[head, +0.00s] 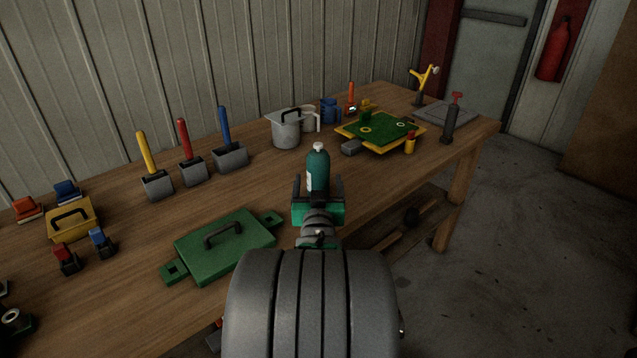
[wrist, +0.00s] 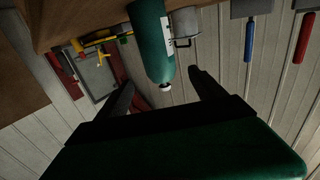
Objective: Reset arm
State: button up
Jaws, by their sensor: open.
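My gripper (head: 318,188) is open, out over the front part of the wooden bench (head: 350,196). A teal bottle (head: 318,168) with a white cap and a pale label stands upright on the bench, straight ahead of my gripper. In the wrist view, which is upside down, the bottle (wrist: 152,42) shows between the two spread fingers (wrist: 163,92), with clear space on both sides. Neither finger is seen touching it. In the head view my gripper hides the foot of the bottle.
A green lidded box (head: 225,245) lies left of my arm. Yellow, red and blue handled scoops (head: 192,172) stand behind it. A grey pot (head: 286,130) and a green-topped yellow tray (head: 380,132) stand farther back. Open floor (head: 520,240) lies right of the bench.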

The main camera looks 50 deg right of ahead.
jog(key=w+a+r+n+g+y+p, duration=0.1)
jog(key=w+a+n+y+p, duration=0.3)
jog(key=a, duration=0.6)
jog(key=w+a+r+n+y+p, duration=0.1)
jog(key=w+a+y+p, duration=0.45)
jog(key=a, duration=0.55)
jog(key=s+a+r+n+g+y+p, duration=0.1)
jog(key=s+a+n+g+y+p, duration=0.1)
jog(key=a, duration=0.7)
jog(key=s+a+r+n+g+y+p, duration=0.2)
jog(key=s+a+n+g+y, duration=0.1)
jog(key=s+a, duration=0.4)
jog(key=a+g, duration=0.1)
jog(key=a, duration=0.2)
jog(key=shift+s+r, duration=0.2)
jog(key=shift+r, duration=0.05)
jog(key=shift+a, duration=0.1)
